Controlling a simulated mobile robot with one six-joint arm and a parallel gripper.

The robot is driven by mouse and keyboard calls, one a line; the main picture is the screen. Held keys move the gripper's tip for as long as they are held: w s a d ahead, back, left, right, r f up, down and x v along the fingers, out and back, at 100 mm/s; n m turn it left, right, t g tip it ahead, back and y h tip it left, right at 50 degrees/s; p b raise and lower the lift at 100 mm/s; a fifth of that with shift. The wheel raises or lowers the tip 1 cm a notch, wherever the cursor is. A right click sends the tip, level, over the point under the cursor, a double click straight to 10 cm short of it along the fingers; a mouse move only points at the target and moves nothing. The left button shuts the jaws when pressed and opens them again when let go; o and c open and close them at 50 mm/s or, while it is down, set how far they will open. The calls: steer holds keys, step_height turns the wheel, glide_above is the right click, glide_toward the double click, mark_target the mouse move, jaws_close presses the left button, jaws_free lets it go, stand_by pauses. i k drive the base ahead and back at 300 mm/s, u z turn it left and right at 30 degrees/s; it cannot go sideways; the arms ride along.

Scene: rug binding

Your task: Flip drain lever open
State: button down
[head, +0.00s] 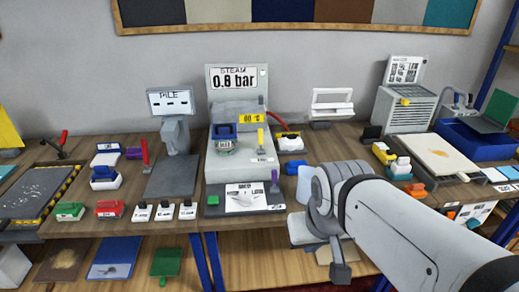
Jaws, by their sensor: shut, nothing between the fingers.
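The steam unit (234,172) stands at the middle of the bench, with a "0.8 bar" display (233,78) on top. A yellow upright lever (260,139) rises from its right side, above a small white label too small to read. A purple upright lever (274,181) stands lower, at the right of the unit's front plate. I cannot tell which lever is the drain lever. My arm comes in from the lower right. My gripper (340,271) hangs at its end, shut and empty, in front of the bench edge, right of and below both levers. Its fingertips show poorly.
A red lever (145,152) and the pile display (170,101) are left. Several white labelled blocks (164,211) line the front edge. My arm hides part of the bench at right.

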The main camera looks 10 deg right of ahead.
mark_target(274, 172)
steer(key=i, duration=0.9)
